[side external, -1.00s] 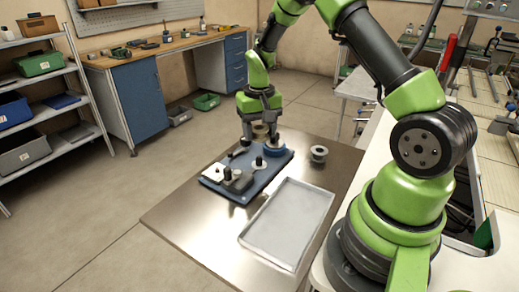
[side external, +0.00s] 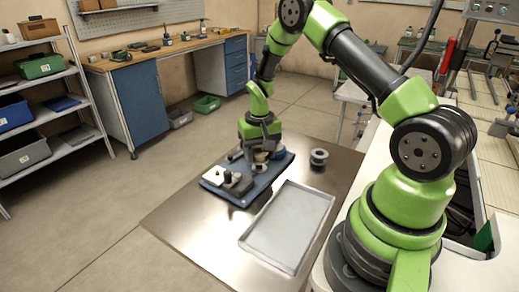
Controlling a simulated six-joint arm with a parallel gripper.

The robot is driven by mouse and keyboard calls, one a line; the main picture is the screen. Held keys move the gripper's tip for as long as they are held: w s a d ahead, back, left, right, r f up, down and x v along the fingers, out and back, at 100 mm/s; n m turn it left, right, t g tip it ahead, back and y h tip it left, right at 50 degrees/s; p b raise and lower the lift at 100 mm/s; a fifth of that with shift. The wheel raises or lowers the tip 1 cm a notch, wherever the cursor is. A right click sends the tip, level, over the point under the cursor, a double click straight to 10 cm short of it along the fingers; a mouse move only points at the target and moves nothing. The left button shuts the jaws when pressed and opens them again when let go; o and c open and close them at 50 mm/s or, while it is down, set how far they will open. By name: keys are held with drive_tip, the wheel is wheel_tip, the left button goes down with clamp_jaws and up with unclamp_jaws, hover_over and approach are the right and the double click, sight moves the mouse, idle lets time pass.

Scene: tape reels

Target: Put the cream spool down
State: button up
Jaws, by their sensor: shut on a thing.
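The cream spool (side external: 261,157) is between the fingers of my gripper (side external: 259,153), which is shut on it. The spool is low over the blue board (side external: 262,186), among its pegs. I cannot tell whether it touches the board or sits around a peg. A blue spool (side external: 281,154) is on the board close to the right of my gripper and partly hidden by it. White and grey parts (side external: 215,174) with dark pegs stand at the board's left end.
Another spool with pale flanges (side external: 318,158) stands on the metal table (side external: 190,228) to the right of the board. An empty, shallow grey tray (side external: 290,226) lies in front. The table's left front is clear.

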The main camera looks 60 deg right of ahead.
drive_tip(key=o, duration=0.9)
drive_tip(key=shift+f, duration=0.1)
wheel_tip(320, 180, up, 13)
drive_tip(key=s+a+r+n+t, duration=0.1)
drive_tip(key=s+a+r+t, duration=0.3)
drive_tip(key=a+r, duration=0.55)
drive_tip(key=s+a+r+n+t+y, duration=0.1)
drive_tip(key=s+a+r, duration=0.1)
drive_tip(key=s, duration=0.5)
drive_tip(key=s+a+r+n+t+y, duration=0.1)
drive_tip(key=s+a+r+t, duration=0.1)
drive_tip(key=s, duration=0.5)
drive_tip(key=shift+s+a+r, duration=0.15)
drive_tip(key=shift+a+r, duration=0.4)
drive_tip(key=shift+a, duration=0.6)
